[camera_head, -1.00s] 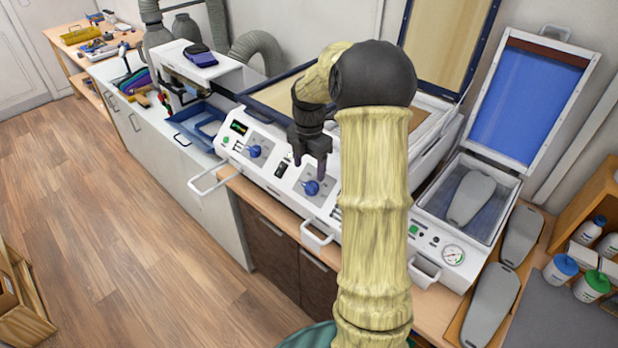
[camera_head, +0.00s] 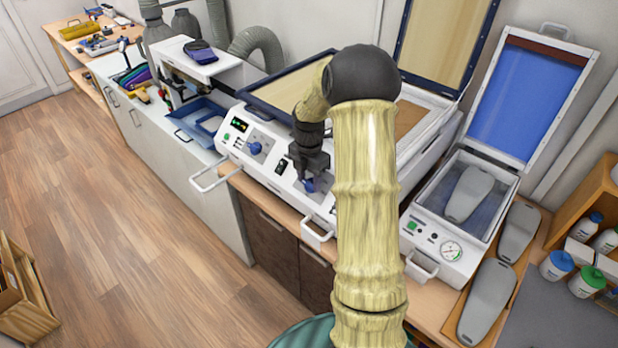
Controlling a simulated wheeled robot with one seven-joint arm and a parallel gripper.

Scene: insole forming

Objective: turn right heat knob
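The white heating machine (camera_head: 263,175) stands on the counter with a sloped front panel. The right blue heat knob (camera_head: 310,185) is partly covered by my gripper (camera_head: 311,180). My dark gripper points down at the knob, with its fingers at or around it. I cannot tell from this view whether the fingers touch or close on the knob. My arm hides the machine's right part.
White handles (camera_head: 316,230) stick out from the machine's front. A press with a raised blue lid (camera_head: 525,105) and grey insole forms (camera_head: 487,300) stand to the right. Bottles (camera_head: 557,266) are at the far right. The wooden floor (camera_head: 120,220) on the left is clear.

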